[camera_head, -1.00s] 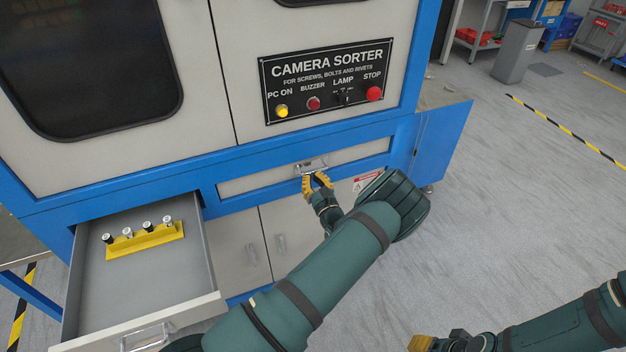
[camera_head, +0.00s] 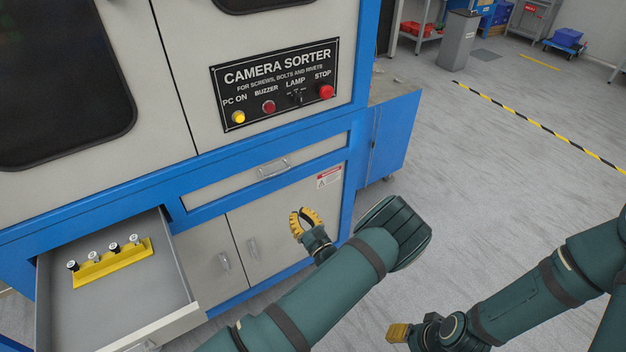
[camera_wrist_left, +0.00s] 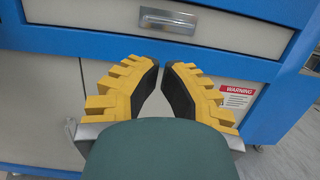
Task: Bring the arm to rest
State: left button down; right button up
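My left gripper (camera_head: 304,222) has yellow padded fingers and hangs in front of the cabinet's lower doors, below the closed right drawer (camera_head: 240,181). It touches nothing. In the left wrist view its fingers (camera_wrist_left: 162,70) are spread with an empty gap between them, and the drawer's metal handle (camera_wrist_left: 168,20) lies beyond the tips, apart from them. My right gripper (camera_head: 398,332) shows only as a small yellow finger part at the bottom of the head view; its opening cannot be made out.
The blue and grey camera sorter carries a control panel (camera_head: 276,84). An open left drawer (camera_head: 165,318) juts out at lower left, holding a yellow rack (camera_head: 112,264) with several small pieces. A warning label (camera_head: 329,177) is on the cabinet. Open floor (camera_head: 500,180) lies to the right.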

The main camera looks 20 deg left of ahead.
pick_arm(q)
jog(key=shift+s, duration=0.15)
jog(key=s+a+f+n+g+h, duration=0.1)
jog(key=s+f+n+g+h, duration=0.1)
jog(key=s+f+n+g, duration=0.4)
jog(key=s+a+f+n+g+h, duration=0.1)
jog(key=s+f+g+h, duration=0.1)
jog(key=s+g, duration=0.45)
jog(key=s+a+f+n+g+h, duration=0.1)
jog(key=s+f+n+g+h, duration=0.2)
jog(key=s, duration=0.6)
jog(key=s+d+n+g+h, duration=0.1)
jog(key=s+d+n+h, duration=0.25)
jog(key=d, duration=0.25)
jog(key=s+d+n+g+h, duration=0.1)
jog(key=s+d+n+h, duration=0.2)
jog(key=d+n+h, duration=0.25)
jog(key=w+d+r+n+t+h, duration=0.3)
jog(key=w+d+r+n+t, duration=0.2)
jog(key=n, duration=0.3)
jog(key=shift+w+d+r+t+h, duration=0.4)
jog(key=shift+w+t, duration=0.2)
jog(key=shift+t, duration=0.25)
